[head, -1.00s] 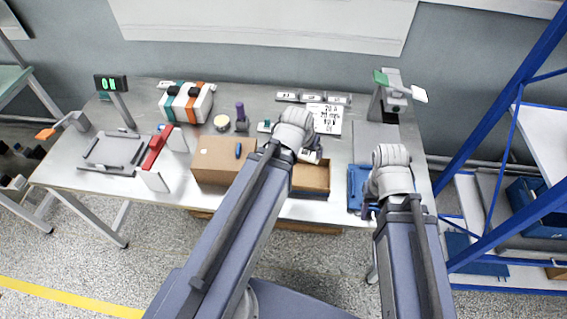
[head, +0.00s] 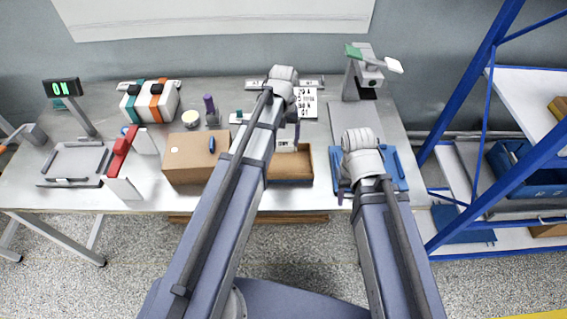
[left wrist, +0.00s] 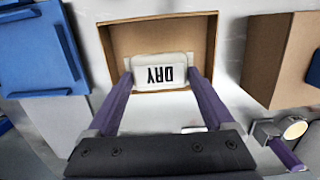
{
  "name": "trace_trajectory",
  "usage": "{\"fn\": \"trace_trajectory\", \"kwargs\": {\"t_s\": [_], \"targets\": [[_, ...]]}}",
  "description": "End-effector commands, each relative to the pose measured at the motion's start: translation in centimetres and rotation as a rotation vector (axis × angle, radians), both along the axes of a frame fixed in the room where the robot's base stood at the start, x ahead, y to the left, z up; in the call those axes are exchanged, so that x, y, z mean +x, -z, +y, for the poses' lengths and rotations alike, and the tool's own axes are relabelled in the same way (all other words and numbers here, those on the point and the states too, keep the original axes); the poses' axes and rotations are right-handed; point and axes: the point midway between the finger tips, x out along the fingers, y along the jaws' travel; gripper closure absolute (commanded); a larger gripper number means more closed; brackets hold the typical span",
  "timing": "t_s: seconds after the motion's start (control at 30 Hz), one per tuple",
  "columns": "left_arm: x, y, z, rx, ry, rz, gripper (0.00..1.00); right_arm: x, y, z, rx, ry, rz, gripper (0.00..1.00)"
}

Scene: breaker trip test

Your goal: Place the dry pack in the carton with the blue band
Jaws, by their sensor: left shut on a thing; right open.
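The white pack lettered DRY (left wrist: 160,72) is between the purple fingers of my left gripper (left wrist: 161,77), which is shut on it. In the left wrist view it overlaps the opening of a brown open carton (left wrist: 207,50); its height against the rim is hard to tell. In the head view the pack (head: 286,147) shows at the back of that carton (head: 290,181), partly hidden by my left arm. No blue band shows on the visible carton walls. My right gripper (head: 346,188) is open and empty over a blue tray (head: 398,165).
A closed brown carton (head: 188,163) with a small blue item on top stands left of the open carton. A red-topped white stand (head: 122,152), a grey tray (head: 75,163) and a striped case (head: 150,100) are further left. A grey stand (head: 358,80) is at the back right.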

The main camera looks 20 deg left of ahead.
Motion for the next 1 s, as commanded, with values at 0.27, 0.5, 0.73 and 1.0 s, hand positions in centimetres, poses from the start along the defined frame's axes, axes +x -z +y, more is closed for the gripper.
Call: {"fn": "trace_trajectory", "kwargs": {"t_s": [0.27,0.5,0.73,1.0], "targets": [[0.0,4.5,0.0,0.000,0.002,-0.002,0.68,0.0,4.5,0.0,0.000,0.000,0.000,0.50],[0.0,5.9,0.0,0.000,0.002,-0.002,0.68,0.0,5.9,0.0,0.000,0.000,0.000,0.50],[0.0,6.8,0.0,0.000,0.002,-0.002,0.68,0.0,6.8,0.0,0.000,0.000,0.000,0.50],[0.0,9.7,0.0,0.000,0.002,-0.002,0.68,0.0,9.7,0.0,0.000,0.000,0.000,0.50]]}}
